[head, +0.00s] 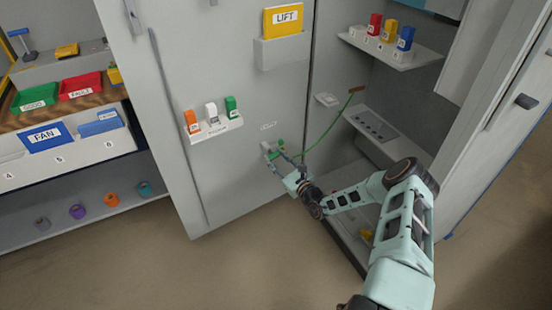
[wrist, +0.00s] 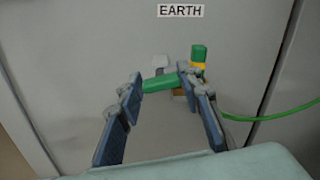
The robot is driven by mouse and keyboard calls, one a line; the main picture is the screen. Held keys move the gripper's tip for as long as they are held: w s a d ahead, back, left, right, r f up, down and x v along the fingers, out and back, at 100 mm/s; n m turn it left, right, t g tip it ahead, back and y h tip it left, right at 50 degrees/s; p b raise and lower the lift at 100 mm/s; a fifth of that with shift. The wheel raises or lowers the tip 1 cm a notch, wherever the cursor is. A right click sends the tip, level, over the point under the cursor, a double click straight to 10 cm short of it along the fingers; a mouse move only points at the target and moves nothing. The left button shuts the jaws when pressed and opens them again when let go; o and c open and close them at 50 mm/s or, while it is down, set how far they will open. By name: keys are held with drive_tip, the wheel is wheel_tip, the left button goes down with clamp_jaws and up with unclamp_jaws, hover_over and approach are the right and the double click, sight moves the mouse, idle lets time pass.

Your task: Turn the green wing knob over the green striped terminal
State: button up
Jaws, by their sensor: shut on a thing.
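The green wing knob (wrist: 160,84) lies as a nearly level bar between my fingertips in the wrist view, tilted slightly. My gripper (wrist: 160,77) is shut on it, one finger at each end; in the head view my gripper (head: 274,155) is against the grey panel. The green and yellow striped terminal (wrist: 198,68) stands just right of the knob, with a green top and a green cable (wrist: 268,117) running off to the right. My right finger partly hides the terminal's lower part. An EARTH label (wrist: 180,11) is on the panel above.
A small shelf (head: 217,133) with orange, white and green blocks juts from the panel at upper left. A yellow LIFT card (head: 283,20) sits in a holder above. The open cabinet with shelves (head: 390,50) is at right.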

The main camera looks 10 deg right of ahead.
drive_tip(key=o, duration=1.2)
drive_tip(key=shift+c, duration=0.2)
drive_tip(key=v, duration=1.2)
drive_tip(key=shift+s, duration=0.1)
drive_tip(key=shift+c, duration=0.7)
